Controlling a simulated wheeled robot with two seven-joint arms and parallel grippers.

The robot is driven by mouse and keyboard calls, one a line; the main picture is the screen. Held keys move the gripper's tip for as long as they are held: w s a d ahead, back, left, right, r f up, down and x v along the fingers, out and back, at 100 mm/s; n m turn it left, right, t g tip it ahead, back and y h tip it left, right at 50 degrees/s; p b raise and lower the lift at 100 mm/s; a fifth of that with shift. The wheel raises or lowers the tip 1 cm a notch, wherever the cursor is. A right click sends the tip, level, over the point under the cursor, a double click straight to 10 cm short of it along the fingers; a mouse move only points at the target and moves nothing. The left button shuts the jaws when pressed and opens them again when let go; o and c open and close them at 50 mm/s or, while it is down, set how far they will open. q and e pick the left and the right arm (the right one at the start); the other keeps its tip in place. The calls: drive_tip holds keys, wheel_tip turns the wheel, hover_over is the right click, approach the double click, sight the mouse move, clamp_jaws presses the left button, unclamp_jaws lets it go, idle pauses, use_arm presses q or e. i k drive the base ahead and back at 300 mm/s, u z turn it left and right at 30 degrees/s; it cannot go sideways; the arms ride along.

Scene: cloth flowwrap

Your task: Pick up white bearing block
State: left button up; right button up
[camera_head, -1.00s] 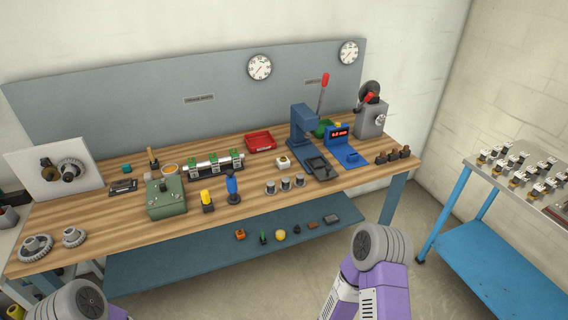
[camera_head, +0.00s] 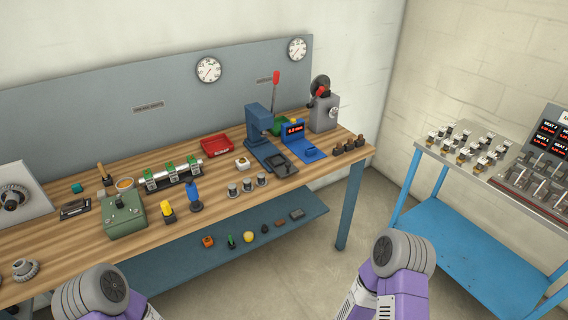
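A small white block (camera_head: 242,163) with a dark spot on top sits on the wooden workbench (camera_head: 312,187), in front of the red bin and left of the blue press. Several small white-and-metal blocks (camera_head: 481,148) stand in rows on the blue cart at the right; they are too small to tell their exact form. Only upper parts of my two arms show at the bottom edge. Neither gripper is in view.
The bench carries a red bin (camera_head: 217,144), a blue press (camera_head: 259,125), a green box (camera_head: 123,214), and several small tools. The blue cart (camera_head: 470,210) also holds a panel with red displays (camera_head: 541,143). Open floor (camera_head: 305,275) lies between bench and cart.

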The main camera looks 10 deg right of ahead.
sight(241, 166)
drive_tip(key=z, duration=1.7)
drive_tip(key=i, duration=2.4)
drive_tip(key=u, duration=2.45)
